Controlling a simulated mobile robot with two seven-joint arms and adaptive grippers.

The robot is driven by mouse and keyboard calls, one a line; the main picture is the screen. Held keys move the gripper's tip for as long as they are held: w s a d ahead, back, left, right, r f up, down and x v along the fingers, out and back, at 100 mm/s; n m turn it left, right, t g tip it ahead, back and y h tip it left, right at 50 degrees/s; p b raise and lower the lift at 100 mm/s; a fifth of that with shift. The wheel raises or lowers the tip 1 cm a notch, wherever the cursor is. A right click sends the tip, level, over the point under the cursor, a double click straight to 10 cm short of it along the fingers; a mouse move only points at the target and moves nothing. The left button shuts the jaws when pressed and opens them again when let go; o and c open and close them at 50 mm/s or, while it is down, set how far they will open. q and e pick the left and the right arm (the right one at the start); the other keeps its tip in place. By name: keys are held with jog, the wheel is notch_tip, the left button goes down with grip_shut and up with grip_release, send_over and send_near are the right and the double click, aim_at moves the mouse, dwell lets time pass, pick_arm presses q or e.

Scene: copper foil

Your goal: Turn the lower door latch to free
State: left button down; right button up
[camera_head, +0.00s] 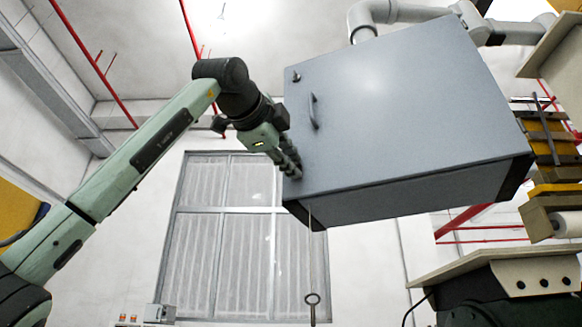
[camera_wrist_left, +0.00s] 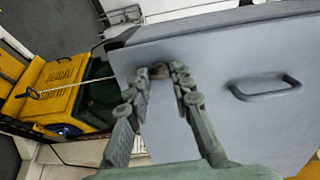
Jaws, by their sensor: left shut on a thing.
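A grey cabinet door (camera_head: 400,110) fills the middle of the head view. A bar handle (camera_head: 313,111) is on its left side, with a small dark upper latch (camera_head: 296,76) above it. My left gripper (camera_head: 293,168) is at the door's lower left corner and hides the lower latch there. In the left wrist view the fingers (camera_wrist_left: 159,78) are on both sides of the small brownish lower latch (camera_wrist_left: 160,70), closed on it. The latch is mostly covered, so its exact angle is hard to tell. The handle (camera_wrist_left: 265,88) is right of the fingers. My right gripper is not in view.
A thin cord with a ring (camera_head: 312,299) hangs below the cabinet. A grey jointed pipe or arm (camera_head: 400,13) runs above it. Shelving (camera_head: 550,150) stands at the right. A yellow machine (camera_wrist_left: 55,90) is left of the door in the wrist view.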

pick_arm(q)
jog(key=c, duration=1.3)
grip_release()
jog(key=v, duration=1.2)
